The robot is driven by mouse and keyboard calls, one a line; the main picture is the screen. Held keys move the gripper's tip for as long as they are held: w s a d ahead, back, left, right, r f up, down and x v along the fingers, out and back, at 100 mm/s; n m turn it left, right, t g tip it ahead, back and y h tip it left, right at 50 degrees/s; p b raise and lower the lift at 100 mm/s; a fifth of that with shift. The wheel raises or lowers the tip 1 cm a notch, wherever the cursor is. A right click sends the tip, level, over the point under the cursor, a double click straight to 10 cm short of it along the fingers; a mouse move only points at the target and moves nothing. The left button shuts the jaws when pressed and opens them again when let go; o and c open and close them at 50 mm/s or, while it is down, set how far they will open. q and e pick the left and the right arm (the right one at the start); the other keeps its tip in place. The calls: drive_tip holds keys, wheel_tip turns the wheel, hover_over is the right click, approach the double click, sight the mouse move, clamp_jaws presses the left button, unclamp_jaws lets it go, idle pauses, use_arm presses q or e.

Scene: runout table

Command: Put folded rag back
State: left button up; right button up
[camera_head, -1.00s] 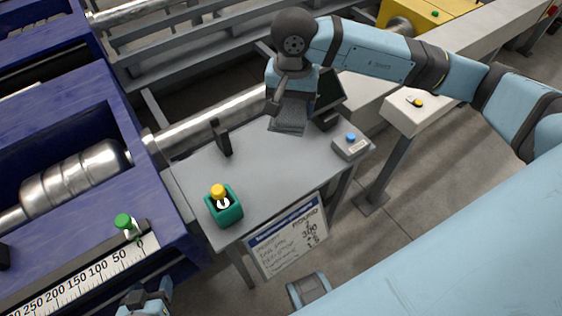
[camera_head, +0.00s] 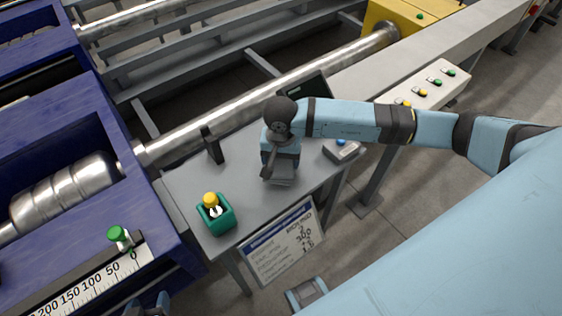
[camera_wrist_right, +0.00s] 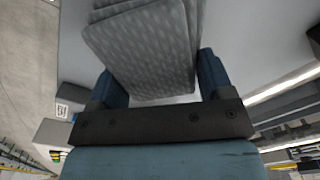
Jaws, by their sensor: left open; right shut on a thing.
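The folded rag (camera_wrist_right: 143,48) is grey with a fine light pattern and lies in several layers. It sits between the two blue fingers of my right gripper (camera_wrist_right: 158,78), which is shut on it. In the head view the right gripper (camera_head: 279,168) points down over the grey side table (camera_head: 245,205). Only a small edge of the rag (camera_head: 281,181) shows below it. I cannot tell whether the rag touches the table top. My left gripper (camera_head: 150,306) is at the bottom edge, largely cut off, open and away from the rag.
On the table stand a teal holder (camera_head: 216,222) with a yellow-topped item, a black upright bracket (camera_head: 212,146), a dark screen (camera_head: 308,90) and a grey box with a blue button (camera_head: 342,149). A written sign (camera_head: 283,243) hangs at the front. The table's front middle is clear.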

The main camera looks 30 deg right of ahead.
wheel_tip(320, 180, down, 2)
drive_tip(key=shift+f, duration=0.1)
drive_tip(key=shift+f, duration=0.15)
drive_tip(key=o, duration=0.9)
